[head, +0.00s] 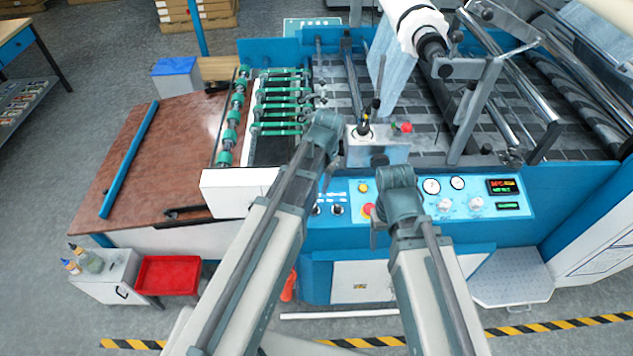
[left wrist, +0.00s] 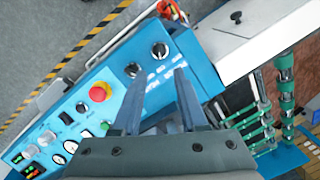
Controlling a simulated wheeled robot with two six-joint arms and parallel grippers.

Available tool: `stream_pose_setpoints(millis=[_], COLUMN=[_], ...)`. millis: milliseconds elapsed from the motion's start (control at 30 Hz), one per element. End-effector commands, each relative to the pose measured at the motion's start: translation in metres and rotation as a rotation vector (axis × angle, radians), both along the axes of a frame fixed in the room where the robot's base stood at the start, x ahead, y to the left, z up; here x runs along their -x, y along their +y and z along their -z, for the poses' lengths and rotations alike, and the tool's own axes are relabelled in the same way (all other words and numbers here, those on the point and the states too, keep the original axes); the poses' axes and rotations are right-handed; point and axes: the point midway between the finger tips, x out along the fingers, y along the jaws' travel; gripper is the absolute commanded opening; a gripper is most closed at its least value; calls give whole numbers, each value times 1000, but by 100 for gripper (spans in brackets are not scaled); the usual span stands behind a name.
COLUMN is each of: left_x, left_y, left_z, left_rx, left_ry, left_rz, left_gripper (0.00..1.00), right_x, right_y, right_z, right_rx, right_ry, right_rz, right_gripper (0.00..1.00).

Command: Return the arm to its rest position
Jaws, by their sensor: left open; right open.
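In the left wrist view my left gripper (left wrist: 158,95) is open, its two dark fingers apart with nothing between them. It is above the blue control panel (left wrist: 90,75), near its black knobs (left wrist: 159,50). In the head view my two arms rise from the bottom edge and bend at grey joints in front of the machine.
The laminating machine fills the middle and right, with a white roll (head: 412,22) above and green rollers (head: 282,103) at left. A red emergency button (left wrist: 100,92) stands out from the panel. A brown table (head: 165,150) and red tray (head: 168,275) are left.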

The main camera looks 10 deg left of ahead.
Motion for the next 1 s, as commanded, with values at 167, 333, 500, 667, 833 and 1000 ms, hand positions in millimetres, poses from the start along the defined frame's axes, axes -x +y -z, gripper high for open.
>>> stream_pose_setpoints(millis=[167,333,500,667,833,1000], left_x=[1,1,1,17,70,115], left_y=[-2,-3,-3,-14,-49,-74], left_z=[-22,-23,-22,-3,47,82], left_rx=[0,0,0,2,3,2], left_ry=[0,0,0,6,26,46], left_rz=[0,0,0,11,43,69], left_gripper=[42,42,42,42,42,42], right_x=[0,0,0,0,0,0], right_y=[0,0,0,0,0,0], right_z=[-22,-23,-22,-3,47,82], right_rx=[-1,-1,-1,-1,1,2], right_ry=[0,0,0,0,0,0], right_rz=[3,3,3,2,-3,-7], right_gripper=[68,68,68,68,68,68])
